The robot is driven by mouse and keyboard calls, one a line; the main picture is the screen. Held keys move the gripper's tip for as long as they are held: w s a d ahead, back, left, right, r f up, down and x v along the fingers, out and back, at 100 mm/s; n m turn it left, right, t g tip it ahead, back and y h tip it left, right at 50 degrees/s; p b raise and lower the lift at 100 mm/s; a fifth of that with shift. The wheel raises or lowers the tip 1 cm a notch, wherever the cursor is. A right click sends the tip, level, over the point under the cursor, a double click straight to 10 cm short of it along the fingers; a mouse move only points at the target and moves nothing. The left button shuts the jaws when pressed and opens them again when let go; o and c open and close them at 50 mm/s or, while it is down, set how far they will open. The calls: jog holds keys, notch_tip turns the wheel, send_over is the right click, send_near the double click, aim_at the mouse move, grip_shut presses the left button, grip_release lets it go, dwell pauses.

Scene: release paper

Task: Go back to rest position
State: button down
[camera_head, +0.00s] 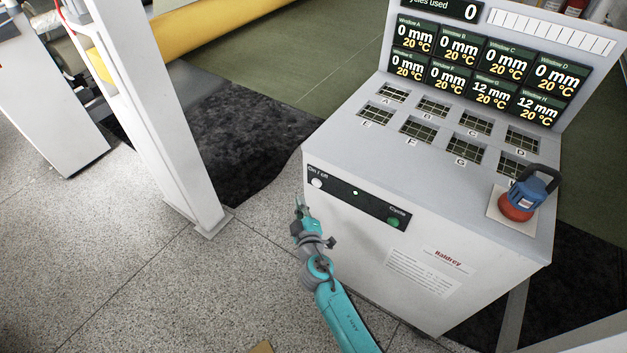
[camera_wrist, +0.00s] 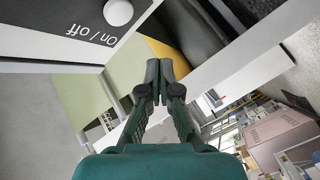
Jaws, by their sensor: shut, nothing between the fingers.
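My gripper (camera_head: 299,204) is at the end of my teal arm, in front of the left end of the white machine (camera_head: 350,215). It is near the On/off button (camera_head: 317,183), to its lower left, and looks apart from it. In the wrist view my gripper (camera_wrist: 160,68) has its two dark green fingers together with nothing between them. The On/off button (camera_wrist: 118,12) shows at the top left of that view. The Cycle button (camera_head: 393,222) is green, at the right end of the black strip.
A blue and red weight-like object (camera_head: 526,195) sits on the machine's right corner, over a white sheet. A display panel (camera_head: 488,70) stands at the back. A white post (camera_head: 165,130) and a yellow roller (camera_head: 205,30) are at the left. Speckled floor (camera_head: 130,270) is clear.

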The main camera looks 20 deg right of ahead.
jog(key=s+d+f+m+g+y, duration=0.1)
jog(key=s+f, duration=0.1)
jog(key=s, duration=1.3)
jog(key=s+f+m+g+y, duration=0.1)
jog(key=s+f+m+y, duration=0.15)
jog(key=s, duration=1.25)
jog(key=s+r+m, duration=0.2)
jog(key=s+r, duration=0.6)
jog(key=s, duration=0.2)
jog(key=s+d+r+m+h, duration=0.1)
jog(key=s+r+m, duration=0.1)
jog(key=s+r, duration=0.6)
jog(key=s, duration=0.3)
jog(key=shift+s+r+m, duration=0.2)
jog(key=shift+r+m, duration=0.1)
jog(key=shift+m, duration=0.05)
